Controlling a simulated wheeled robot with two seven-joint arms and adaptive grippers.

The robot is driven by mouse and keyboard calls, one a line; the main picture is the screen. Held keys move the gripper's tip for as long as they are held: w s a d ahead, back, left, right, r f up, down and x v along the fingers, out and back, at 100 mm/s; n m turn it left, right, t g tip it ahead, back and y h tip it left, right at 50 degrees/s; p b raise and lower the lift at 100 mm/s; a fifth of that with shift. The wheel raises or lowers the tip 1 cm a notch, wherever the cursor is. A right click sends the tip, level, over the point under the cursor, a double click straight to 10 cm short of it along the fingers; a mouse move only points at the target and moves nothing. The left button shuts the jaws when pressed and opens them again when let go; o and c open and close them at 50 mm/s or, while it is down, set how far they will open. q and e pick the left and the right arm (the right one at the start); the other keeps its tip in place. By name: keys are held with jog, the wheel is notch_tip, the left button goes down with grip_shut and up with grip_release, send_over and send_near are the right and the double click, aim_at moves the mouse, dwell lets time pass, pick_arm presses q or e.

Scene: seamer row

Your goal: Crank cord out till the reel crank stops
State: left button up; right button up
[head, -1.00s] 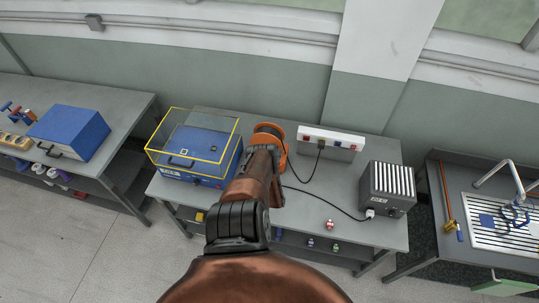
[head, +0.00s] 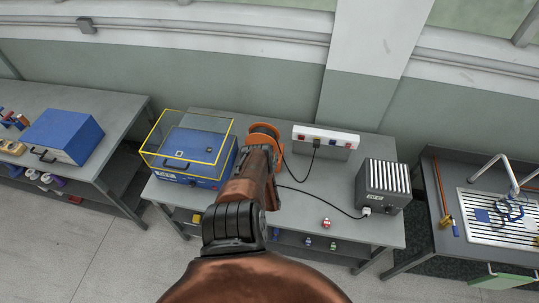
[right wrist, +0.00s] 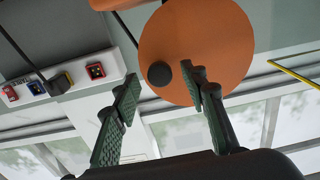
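The orange cord reel (head: 265,130) stands on the middle bench, partly hidden behind my right arm. In the right wrist view its orange disc (right wrist: 205,40) fills the upper middle. A black crank knob (right wrist: 159,74) sticks out near the disc's lower left edge. My right gripper (right wrist: 161,78) is open, its two dark ridged fingers apart on either side of the knob in that view. I cannot tell whether either finger touches it. A black cord (head: 318,203) runs from near the reel to the grey heater-like box (head: 385,187). My left gripper is not in view.
A small red-and-white item (head: 326,223) lies near the bench's front edge. A sink bench stands right.

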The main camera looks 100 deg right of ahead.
jog(key=v, duration=1)
jog(key=shift+w+a, duration=0.15)
jog(key=shift+a, duration=0.15)
